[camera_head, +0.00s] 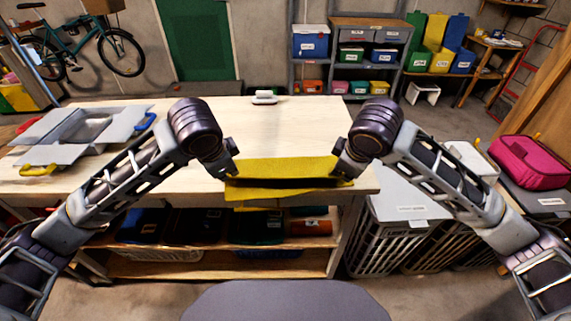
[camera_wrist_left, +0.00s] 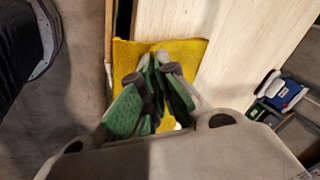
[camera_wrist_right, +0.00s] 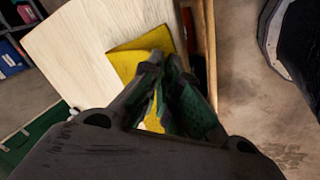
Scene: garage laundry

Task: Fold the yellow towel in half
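The yellow towel (camera_head: 283,168) lies at the near edge of the wooden table, between my two grippers. A dark gap runs across it, and a lower yellow strip shows below the gap, at the table's front edge. My left gripper (camera_head: 232,174) is at the towel's left side, and its fingers look closed together on the cloth in the left wrist view (camera_wrist_left: 158,58). My right gripper (camera_head: 342,172) is at the right side, with its fingers likewise closed on the cloth in the right wrist view (camera_wrist_right: 164,60). The fingertips partly hide the pinched cloth.
The wooden table (camera_head: 300,125) is clear behind the towel. A small white object (camera_head: 264,97) stands at its far edge. A grey folding item with yellow and blue handles (camera_head: 85,125) lies at the left. Lidded baskets (camera_head: 405,208) stand right of the table.

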